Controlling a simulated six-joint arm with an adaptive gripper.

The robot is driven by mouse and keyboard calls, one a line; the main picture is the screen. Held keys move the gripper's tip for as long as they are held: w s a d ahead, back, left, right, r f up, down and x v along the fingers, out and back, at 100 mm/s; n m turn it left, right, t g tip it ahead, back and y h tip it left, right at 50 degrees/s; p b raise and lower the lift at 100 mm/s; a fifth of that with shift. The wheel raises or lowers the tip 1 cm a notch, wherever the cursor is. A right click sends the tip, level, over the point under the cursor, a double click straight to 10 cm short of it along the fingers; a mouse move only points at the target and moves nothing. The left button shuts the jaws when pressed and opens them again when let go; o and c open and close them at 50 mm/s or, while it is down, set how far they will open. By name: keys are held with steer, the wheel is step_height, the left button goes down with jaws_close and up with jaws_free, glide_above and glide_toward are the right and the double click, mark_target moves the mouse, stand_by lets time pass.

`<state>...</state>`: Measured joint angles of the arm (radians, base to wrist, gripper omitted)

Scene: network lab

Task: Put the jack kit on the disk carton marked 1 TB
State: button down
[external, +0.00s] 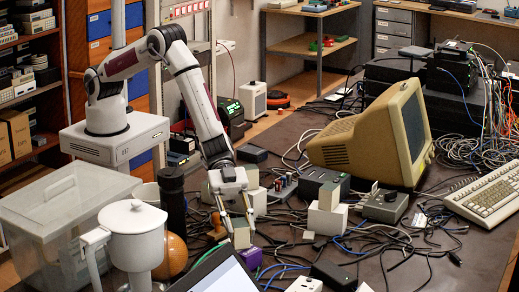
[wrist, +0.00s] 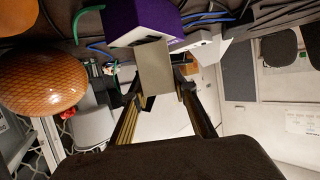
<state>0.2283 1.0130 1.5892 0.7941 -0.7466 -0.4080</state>
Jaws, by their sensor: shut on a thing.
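My gripper (external: 235,220) points down over the cluttered bench and is shut on a small beige box, probably the jack kit (external: 241,234). In the wrist view the box (wrist: 155,66) sits between my two fingertips (wrist: 158,97). I cannot read any label on it. A purple-sided box (external: 250,257) stands just in front of it, and in the wrist view the purple box (wrist: 148,22) is close beyond it. Pale cartons stand beside my gripper (external: 256,201) and farther right (external: 326,220). No 1 TB mark is legible, so I cannot tell which is the disk carton.
A white jug (external: 132,235), a dark cylinder (external: 172,195) and an orange ball-like object (external: 173,257) stand left of my gripper. A laptop (external: 215,275) is in front. Cables cover the bench. A beige monitor (external: 375,140) and keyboard (external: 485,203) are at the right.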

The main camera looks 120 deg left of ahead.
steer(key=shift+f, duration=0.25)
steer(key=c, duration=1.6)
jaws_free()
steer(key=shift+r, duration=0.15)
steer(key=shift+v, duration=6.05)
